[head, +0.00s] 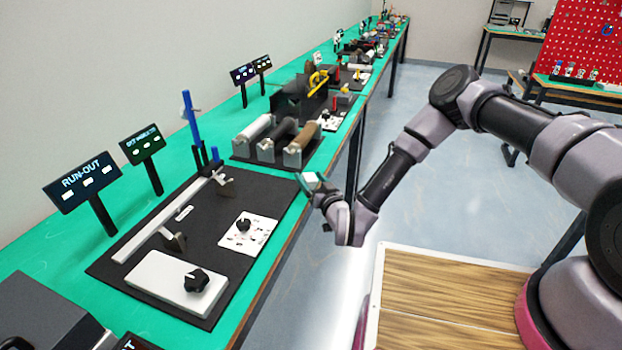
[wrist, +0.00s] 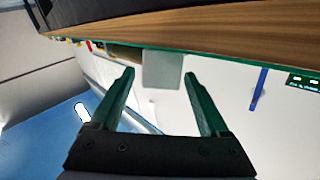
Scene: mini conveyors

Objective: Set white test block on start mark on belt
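My gripper (head: 312,182) hangs beside the bench's front edge, right of the black board in the head view. In the wrist view its two green fingers (wrist: 158,72) stand apart, and I see nothing clearly held. A light grey block-like shape (wrist: 162,70) shows between the fingertips and seems to stand on the bench beyond them. A small white piece (head: 184,212) lies on the black board (head: 205,190), beside a long pale strip (head: 165,214). I cannot tell which thing is the white test block. I make out no belt or start mark for certain.
The green bench (head: 100,260) runs away along the wall. A roller stand (head: 292,158) is behind.

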